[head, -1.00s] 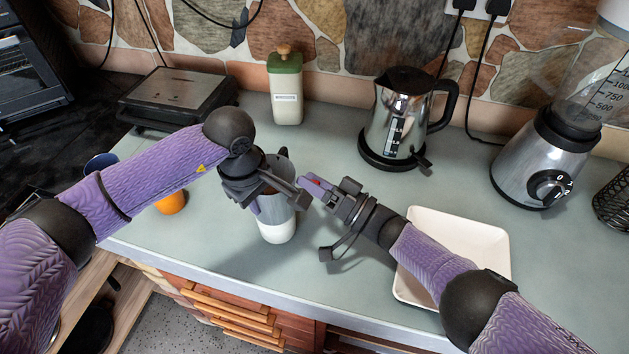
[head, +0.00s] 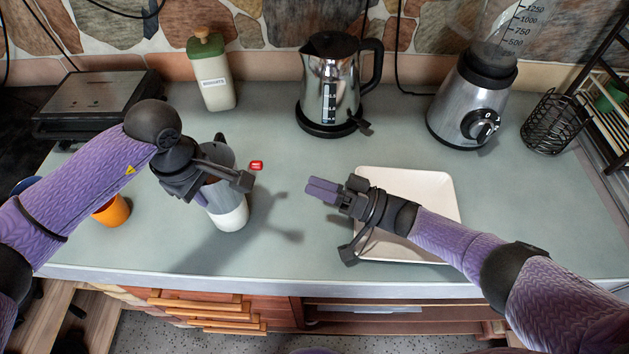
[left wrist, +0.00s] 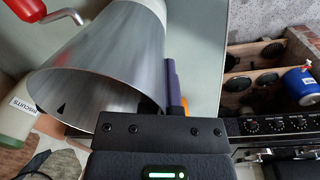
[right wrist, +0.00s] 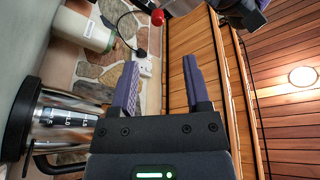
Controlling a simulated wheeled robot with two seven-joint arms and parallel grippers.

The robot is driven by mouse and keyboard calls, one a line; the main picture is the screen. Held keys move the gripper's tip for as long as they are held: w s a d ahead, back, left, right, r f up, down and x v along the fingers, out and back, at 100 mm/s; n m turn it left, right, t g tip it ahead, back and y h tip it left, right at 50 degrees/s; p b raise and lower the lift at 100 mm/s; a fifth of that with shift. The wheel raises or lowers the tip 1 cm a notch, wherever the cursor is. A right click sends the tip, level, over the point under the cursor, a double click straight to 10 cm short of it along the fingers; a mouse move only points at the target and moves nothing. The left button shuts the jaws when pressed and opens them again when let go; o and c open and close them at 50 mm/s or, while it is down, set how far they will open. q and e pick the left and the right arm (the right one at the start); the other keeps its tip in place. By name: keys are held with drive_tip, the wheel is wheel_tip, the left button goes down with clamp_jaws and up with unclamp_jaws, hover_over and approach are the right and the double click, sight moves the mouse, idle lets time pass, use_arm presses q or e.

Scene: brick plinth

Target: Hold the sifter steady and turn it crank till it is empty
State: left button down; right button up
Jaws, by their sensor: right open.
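The metal sifter (head: 223,158) stands upright over a white-looking vessel (head: 232,218) left of centre. Its open mouth fills the left wrist view (left wrist: 110,60); the visible inner wall is bare, the bottom hidden. Its crank's red knob (head: 256,165) sticks out to the right; it also shows in the left wrist view (left wrist: 20,10) and the right wrist view (right wrist: 157,17). My left gripper (head: 206,192) is at the sifter's left side, closed on it; one finger is hidden. My right gripper (head: 323,190) is open and empty, right of the knob and apart from it.
A white tray (head: 440,195) lies under my right forearm. An orange cup (head: 112,211) stands left of the sifter. The biscuit jar (head: 213,80), kettle (head: 332,85) and blender (head: 470,100) stand behind. The counter between sifter and tray is clear.

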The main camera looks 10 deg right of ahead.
sight(256, 162)
wheel_tip(256, 162, up, 6)
drive_tip(key=f+n+g+h, duration=0.1)
drive_tip(key=n+h, duration=0.5)
drive_tip(key=n, duration=1)
drive_tip(key=x, duration=1.2)
drive_tip(key=shift+s+a+r, duration=0.25)
drive_tip(key=shift+s, duration=0.1)
clamp_jaws()
